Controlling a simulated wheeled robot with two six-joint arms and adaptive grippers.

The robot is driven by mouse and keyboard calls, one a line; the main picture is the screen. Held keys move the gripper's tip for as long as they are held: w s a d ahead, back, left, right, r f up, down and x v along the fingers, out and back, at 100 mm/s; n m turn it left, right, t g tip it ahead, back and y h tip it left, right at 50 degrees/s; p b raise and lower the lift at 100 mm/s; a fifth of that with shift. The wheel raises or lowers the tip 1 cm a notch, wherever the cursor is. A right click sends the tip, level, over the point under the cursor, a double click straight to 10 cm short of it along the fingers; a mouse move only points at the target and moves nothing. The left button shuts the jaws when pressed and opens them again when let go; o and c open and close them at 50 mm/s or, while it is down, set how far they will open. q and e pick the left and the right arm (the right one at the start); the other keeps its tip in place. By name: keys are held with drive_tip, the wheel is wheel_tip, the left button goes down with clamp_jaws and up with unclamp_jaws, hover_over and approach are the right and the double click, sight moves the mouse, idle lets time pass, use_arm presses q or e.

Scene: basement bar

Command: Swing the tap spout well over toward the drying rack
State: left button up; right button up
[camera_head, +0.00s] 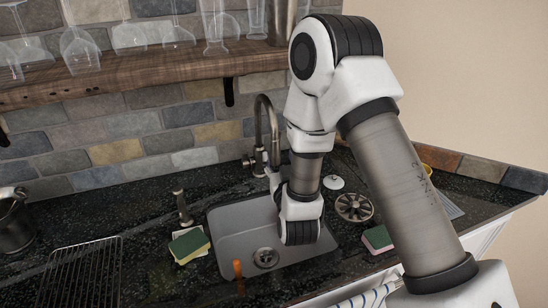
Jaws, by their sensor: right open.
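The tap (258,125) is a dark metal gooseneck at the back of the sink (228,225). Its arched spout comes down on the right side of its post, and its lower end is close to my arm. My right gripper (274,183) is just in front of the tap, mostly hidden by my own wrist. Its jaws are open; whether it touches the spout cannot be told. The drying rack (82,272), a black wire grid, lies on the counter at the front left. My left gripper is not in view.
A soap dispenser (181,207) and a green-yellow sponge (188,245) stand left of the sink. An orange upright piece (237,268) is at its front. A strainer (354,207) and another sponge (378,238) are on the right. A glass-laden shelf (150,72) hangs above.

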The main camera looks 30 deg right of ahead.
sight(275, 151)
drive_tip(key=p+x, duration=0.1)
drive_tip(key=x, duration=0.2)
drive_tip(key=f+p+x, duration=0.1)
drive_tip(key=x, duration=0.1)
drive_tip(key=f+x, duration=0.1)
drive_tip(key=x, duration=0.2)
drive_tip(key=shift+w+d+p, duration=0.2)
drive_tip(key=shift+p, duration=0.2)
drive_tip(key=shift+w+f, duration=0.25)
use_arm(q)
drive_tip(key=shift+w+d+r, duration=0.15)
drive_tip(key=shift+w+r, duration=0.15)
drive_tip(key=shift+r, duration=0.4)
use_arm(e)
drive_tip(key=shift+s+r, duration=0.1)
drive_tip(key=shift+s, duration=0.05)
clamp_jaws()
